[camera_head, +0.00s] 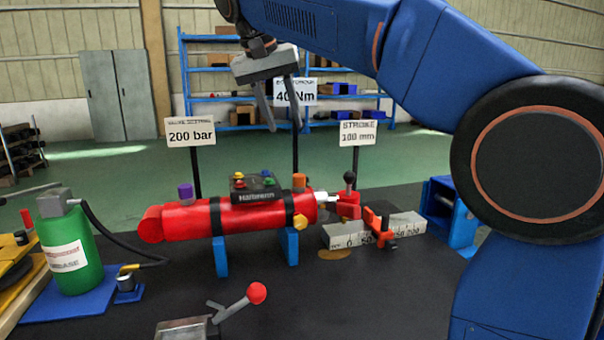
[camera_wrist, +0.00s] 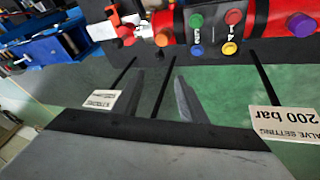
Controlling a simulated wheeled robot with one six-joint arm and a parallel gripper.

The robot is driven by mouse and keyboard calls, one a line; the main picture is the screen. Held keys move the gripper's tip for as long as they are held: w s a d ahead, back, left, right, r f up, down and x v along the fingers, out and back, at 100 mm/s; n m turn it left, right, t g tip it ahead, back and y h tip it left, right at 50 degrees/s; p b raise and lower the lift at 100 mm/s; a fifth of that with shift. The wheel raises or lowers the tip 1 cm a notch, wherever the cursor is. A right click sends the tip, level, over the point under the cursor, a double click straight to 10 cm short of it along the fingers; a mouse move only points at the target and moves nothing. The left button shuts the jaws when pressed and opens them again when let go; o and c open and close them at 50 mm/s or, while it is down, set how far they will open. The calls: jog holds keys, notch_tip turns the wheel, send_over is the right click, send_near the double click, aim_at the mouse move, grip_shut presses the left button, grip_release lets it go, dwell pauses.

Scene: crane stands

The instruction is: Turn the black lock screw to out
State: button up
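A black round-topped knob (camera_head: 350,178) stands upright on a red block at the rod end of the red cylinder (camera_head: 180,221). A smaller dark piece (camera_head: 385,222) shows on the orange-red slider (camera_head: 376,228) beside the scale; I cannot tell for sure which of these is the lock screw. My gripper (camera_head: 283,127) hangs open and empty, higher than the cylinder and left of the black knob, touching nothing. In the wrist view its two fingers (camera_wrist: 160,78) are apart with nothing between them, and the cylinder (camera_wrist: 163,22) lies along the top edge.
A black box with coloured buttons (camera_head: 254,187) sits on the cylinder. Signs on posts, including the 200 bar sign (camera_head: 190,132), stand behind it. A grey scale block (camera_head: 405,225) is at right. A red-knobbed lever (camera_head: 256,293) is in front, a green bottle (camera_head: 68,245) at left.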

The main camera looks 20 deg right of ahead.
jog(key=x, duration=1.7)
jog(key=shift+w+d, duration=0.1)
jog(key=shift+d, duration=0.05)
grip_shut()
